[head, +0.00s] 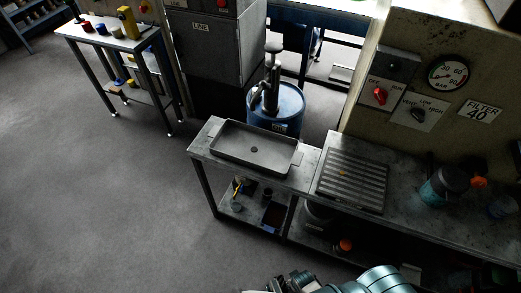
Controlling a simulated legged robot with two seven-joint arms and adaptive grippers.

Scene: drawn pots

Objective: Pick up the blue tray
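A shallow rectangular tray (255,160) with a handle at each short end lies on the left part of the metal workbench (309,175). It looks dark grey here rather than blue, and it seems empty apart from a small brownish spot on its floor. My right gripper (292,283) shows only in part at the bottom edge, well in front of the bench and apart from the tray. Its fingers are cut off or unclear, so its opening cannot be told. My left gripper is not in view.
A ribbed plate (352,181) lies right of the tray. A teal container (436,190) with an orange part stands farther right. A blue drum (289,103) with a pump stands behind the bench. Small items lie on the lower shelf (232,212). The floor at left is clear.

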